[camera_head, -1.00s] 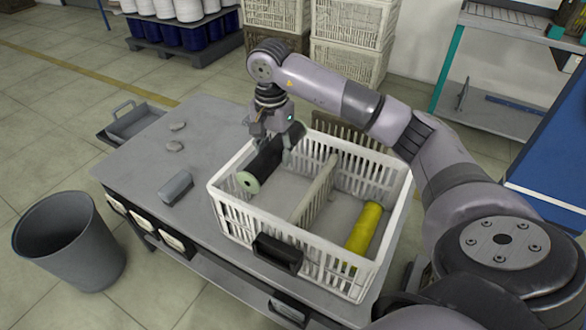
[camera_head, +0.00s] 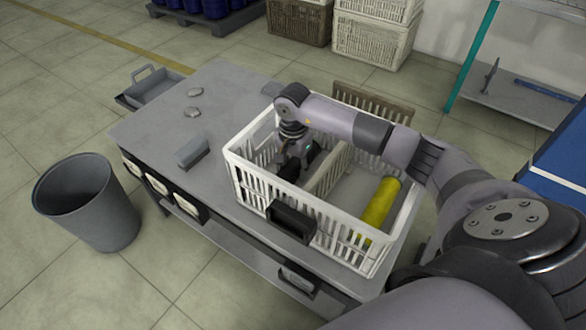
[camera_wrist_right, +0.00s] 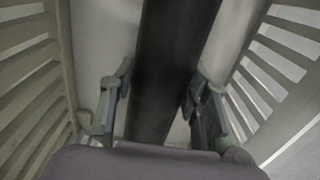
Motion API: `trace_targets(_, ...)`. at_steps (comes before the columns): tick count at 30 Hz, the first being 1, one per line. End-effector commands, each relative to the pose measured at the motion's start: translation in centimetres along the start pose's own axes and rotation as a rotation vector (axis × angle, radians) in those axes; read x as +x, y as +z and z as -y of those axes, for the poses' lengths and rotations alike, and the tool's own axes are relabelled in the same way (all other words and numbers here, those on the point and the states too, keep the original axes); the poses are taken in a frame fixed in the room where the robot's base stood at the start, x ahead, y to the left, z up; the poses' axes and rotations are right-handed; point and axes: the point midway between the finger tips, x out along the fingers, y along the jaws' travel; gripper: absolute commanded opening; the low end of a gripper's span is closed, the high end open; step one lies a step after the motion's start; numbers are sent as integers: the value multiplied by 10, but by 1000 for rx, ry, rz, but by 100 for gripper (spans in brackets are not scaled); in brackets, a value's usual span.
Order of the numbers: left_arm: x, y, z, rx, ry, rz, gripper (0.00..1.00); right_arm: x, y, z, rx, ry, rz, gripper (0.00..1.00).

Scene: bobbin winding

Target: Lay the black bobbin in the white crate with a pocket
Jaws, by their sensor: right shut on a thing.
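The white crate (camera_head: 262,201) stands on the grey table, with a divider (camera_head: 327,172) splitting it into two compartments. The black bobbin (camera_head: 288,172) is down inside the left compartment, partly hidden by my right gripper (camera_head: 290,163). In the right wrist view the black bobbin (camera_wrist_right: 168,65) runs between the two fingers of my right gripper (camera_wrist_right: 160,105), which is shut on it, with crate walls on both sides. I cannot tell whether the bobbin touches the crate floor. My left gripper is not in view.
A yellow bobbin (camera_head: 381,203) lies in the crate's right compartment. A black holder (camera_head: 291,220) is on the crate's front wall. A grey block (camera_head: 192,152) and two small flat pieces (camera_head: 194,102) lie on the table (camera_head: 150,125). A grey bin (camera_head: 88,203) stands on the floor at left.

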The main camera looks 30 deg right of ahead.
Motion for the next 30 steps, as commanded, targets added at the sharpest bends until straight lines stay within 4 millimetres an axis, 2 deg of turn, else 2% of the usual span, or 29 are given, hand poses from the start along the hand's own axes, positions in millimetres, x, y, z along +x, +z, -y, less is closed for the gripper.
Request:
trace_targets(13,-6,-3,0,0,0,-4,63,2,-1,1,0,-2,-2,6)
trace_targets(14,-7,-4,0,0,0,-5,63,2,-1,0,0,-1,-1,44)
trace_targets(22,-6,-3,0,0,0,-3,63,2,-1,0,0,-1,-1,62)
trace_targets(30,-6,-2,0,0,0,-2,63,2,-1,0,0,-1,-1,63)
